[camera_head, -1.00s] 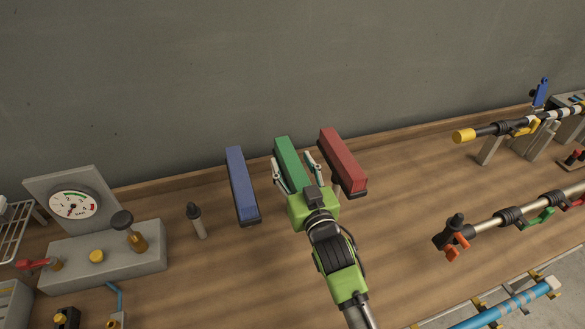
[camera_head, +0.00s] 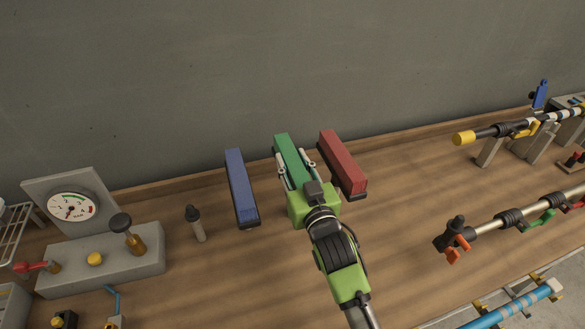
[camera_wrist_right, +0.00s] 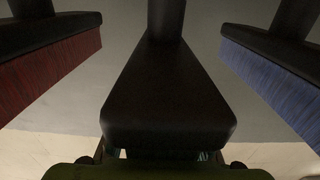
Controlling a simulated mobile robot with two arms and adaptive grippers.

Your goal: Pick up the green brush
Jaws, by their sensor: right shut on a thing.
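The green brush (camera_head: 288,150) is the middle one of three brushes on the wooden bench, its far end towards the wall. My right gripper (camera_head: 295,163) is shut on it, with one finger on each long side. The gripper body hides the brush's near end. In the right wrist view, a black part (camera_wrist_right: 168,95), seemingly of the held brush, fills the middle; its green does not show clearly. I cannot tell whether the brush is off the bench. My left gripper is out of view.
The blue brush (camera_head: 241,187) is close on the left and the red brush (camera_head: 343,160) close on the right. A grey gauge unit (camera_head: 105,262) and a small grey bottle-like item (camera_head: 196,224) stand farther left.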

